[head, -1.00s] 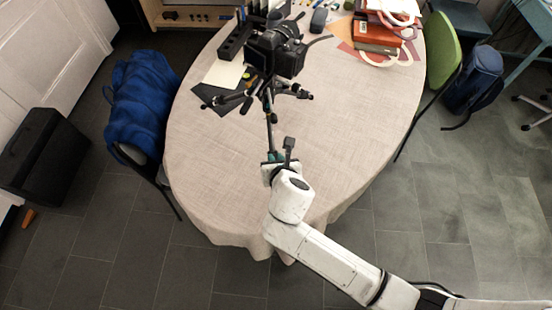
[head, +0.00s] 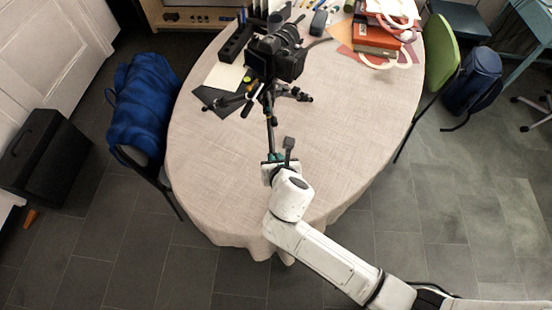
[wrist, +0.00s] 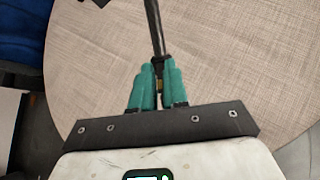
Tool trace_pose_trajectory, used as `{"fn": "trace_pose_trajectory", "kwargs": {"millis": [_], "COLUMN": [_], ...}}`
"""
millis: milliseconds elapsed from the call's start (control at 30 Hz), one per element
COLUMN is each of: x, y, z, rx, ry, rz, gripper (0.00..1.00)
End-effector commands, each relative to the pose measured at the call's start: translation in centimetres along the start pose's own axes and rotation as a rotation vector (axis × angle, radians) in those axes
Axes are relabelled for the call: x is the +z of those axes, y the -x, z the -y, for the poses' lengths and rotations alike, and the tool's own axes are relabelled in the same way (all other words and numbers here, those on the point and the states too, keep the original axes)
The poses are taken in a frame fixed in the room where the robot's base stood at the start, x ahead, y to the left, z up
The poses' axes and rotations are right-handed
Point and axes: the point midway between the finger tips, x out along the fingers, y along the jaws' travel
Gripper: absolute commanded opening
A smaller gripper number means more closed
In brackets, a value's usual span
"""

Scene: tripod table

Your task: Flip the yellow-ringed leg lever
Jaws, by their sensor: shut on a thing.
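A black camera (head: 275,58) stands on a small black tripod (head: 269,98) on the table. One tripod leg points toward me; its dark shaft also shows in the wrist view (wrist: 153,28), running down to my fingers. My gripper (head: 272,157) is at the near end of this leg, above the table's near part. In the wrist view, its teal fingers (wrist: 157,80) are closed around the leg's lower end.
The oval table (head: 345,130) has a beige cloth, with clear room right of the tripod. A dark organizer (head: 235,43) and dark sheet (head: 211,97) lie at the left. Red books (head: 377,38) lie at the back right. A blue jacket (head: 143,100) hangs on the left chair.

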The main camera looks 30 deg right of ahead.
Motion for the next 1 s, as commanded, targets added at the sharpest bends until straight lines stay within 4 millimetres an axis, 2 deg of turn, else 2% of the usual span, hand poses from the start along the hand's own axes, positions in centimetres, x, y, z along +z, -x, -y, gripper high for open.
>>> {"fn": "trace_pose_trajectory", "kwargs": {"millis": [433,467,1000], "x": [0.43,0.49,0.72], "y": [0.04,0.04,-0.21], "z": [-0.05,-0.07,0.01], "rx": [0.001,0.001,0.0], "ry": [-0.002,-0.002,0.0], "rz": [0.004,0.004,0.001], "gripper": [0.04,0.0,0.0]}}
